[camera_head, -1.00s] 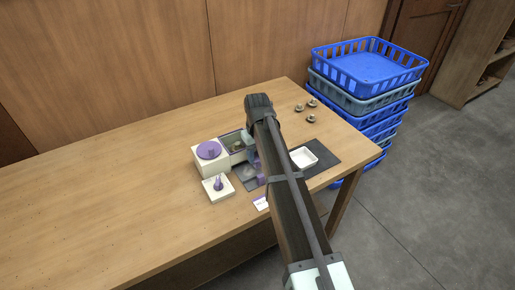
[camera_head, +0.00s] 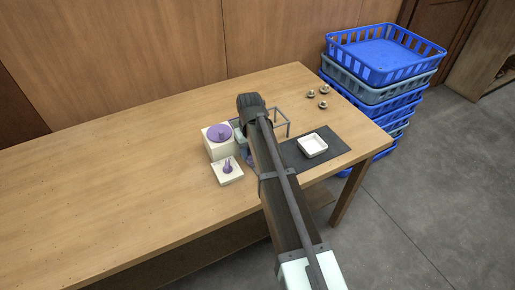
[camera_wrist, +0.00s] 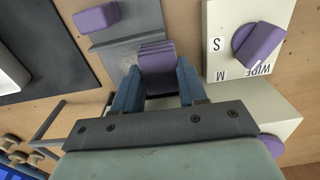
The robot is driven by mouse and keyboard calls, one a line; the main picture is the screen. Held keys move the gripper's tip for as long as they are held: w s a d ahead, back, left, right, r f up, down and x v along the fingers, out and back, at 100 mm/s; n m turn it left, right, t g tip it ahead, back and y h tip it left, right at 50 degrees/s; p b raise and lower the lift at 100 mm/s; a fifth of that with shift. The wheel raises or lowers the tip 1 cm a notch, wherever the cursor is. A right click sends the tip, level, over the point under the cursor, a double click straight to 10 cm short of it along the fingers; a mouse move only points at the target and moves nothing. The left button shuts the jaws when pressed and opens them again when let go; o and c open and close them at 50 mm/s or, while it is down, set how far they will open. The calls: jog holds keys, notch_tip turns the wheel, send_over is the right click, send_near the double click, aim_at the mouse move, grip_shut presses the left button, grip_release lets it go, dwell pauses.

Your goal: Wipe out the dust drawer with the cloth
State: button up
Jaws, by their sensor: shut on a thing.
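My gripper (camera_wrist: 155,85) has its blue fingers closed on a ridged purple piece (camera_wrist: 157,57). I cannot tell whether this is the folded cloth or a handle. It is over or beside a grey plate (camera_wrist: 122,52); contact is unclear. A second purple block (camera_wrist: 97,17) lies at the plate's far left corner in the wrist view. In the head view my arm hides the fingertips and the held piece. I cannot make out the dust drawer for certain.
A cream box with a purple knob (camera_head: 221,132) and a low cream block with a purple dial (camera_head: 228,167) stand left of my arm. A grey frame (camera_head: 288,123) and a white tray (camera_head: 312,145) on a dark mat (camera_head: 338,146) stand right. Crates (camera_head: 380,55) are beyond.

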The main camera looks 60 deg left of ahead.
jog(key=shift+w, duration=3.1)
jog(key=shift+w+r, duration=0.1)
jog(key=shift+r, duration=0.05)
notch_tip(320, 180, up, 8)
